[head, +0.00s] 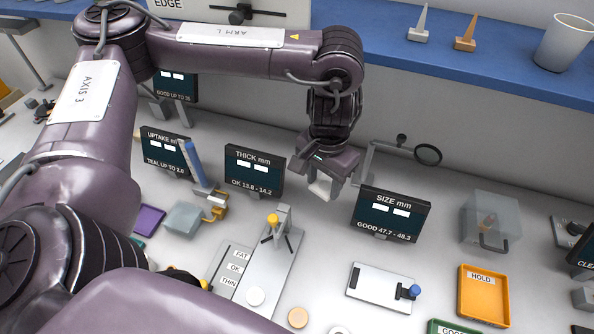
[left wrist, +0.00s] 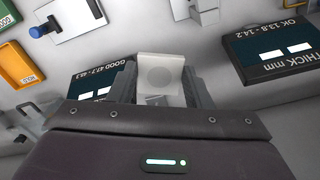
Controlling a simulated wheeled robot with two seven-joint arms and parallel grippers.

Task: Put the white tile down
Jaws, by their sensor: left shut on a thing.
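My left gripper (head: 328,182) hangs over the back of the bench, between the THICK mm display (head: 254,171) and the SIZE mm display (head: 390,214). It is shut on the white tile (head: 319,190). The tile's lower edge shows below the fingers in the head view, apart from the bench. In the left wrist view the tile (left wrist: 160,74) stands between the two fingers, with a round mark on its face. My right gripper is in neither view.
A white plate with a blue-knobbed stop (head: 382,288) lies before the SIZE display. A thickness gauge (head: 278,232) stands left of it. An orange HOLD tray (head: 484,296) and a clear box (head: 490,220) are at right. A magnifier (head: 428,154) stands behind the gripper.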

